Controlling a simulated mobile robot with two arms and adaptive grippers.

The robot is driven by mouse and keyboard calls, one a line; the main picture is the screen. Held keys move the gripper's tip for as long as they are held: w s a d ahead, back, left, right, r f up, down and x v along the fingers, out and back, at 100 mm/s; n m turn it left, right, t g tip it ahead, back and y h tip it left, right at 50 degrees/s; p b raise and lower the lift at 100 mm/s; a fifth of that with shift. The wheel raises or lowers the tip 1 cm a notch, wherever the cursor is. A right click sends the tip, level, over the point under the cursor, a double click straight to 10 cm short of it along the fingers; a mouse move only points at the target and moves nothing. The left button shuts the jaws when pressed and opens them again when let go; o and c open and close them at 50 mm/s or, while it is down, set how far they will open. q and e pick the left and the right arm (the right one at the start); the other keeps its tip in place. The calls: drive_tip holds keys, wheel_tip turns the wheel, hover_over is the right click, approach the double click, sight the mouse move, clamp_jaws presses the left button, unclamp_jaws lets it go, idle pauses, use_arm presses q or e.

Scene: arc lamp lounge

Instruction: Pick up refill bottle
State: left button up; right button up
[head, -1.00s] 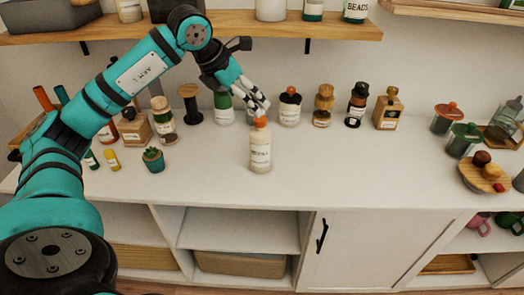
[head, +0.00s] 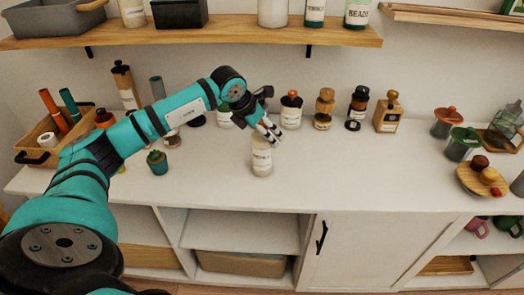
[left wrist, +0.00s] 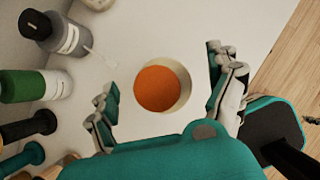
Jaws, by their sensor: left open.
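The refill bottle (head: 262,160), pale with a white label, stands upright on the white countertop near its middle. Its orange cap (left wrist: 160,88) is seen from above in the left wrist view and is hidden behind my fingers in the head view. My left gripper (head: 270,130) is just above the top of the bottle, pointing down. In the left wrist view its fingers (left wrist: 165,84) are spread apart on either side of the cap, with gaps on both sides. My right gripper is not in view.
A small potted plant (head: 157,162) stands to the left. A wooden shelf (head: 200,37) hangs above.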

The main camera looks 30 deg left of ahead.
use_arm(q)
drive_tip(key=x, duration=0.3)
drive_tip(key=shift+w+f, duration=0.1)
drive_tip(key=shift+f, duration=0.1)
drive_tip(key=shift+c, duration=0.4)
drive_tip(key=shift+r, duration=0.1)
drive_tip(key=c, duration=1.8)
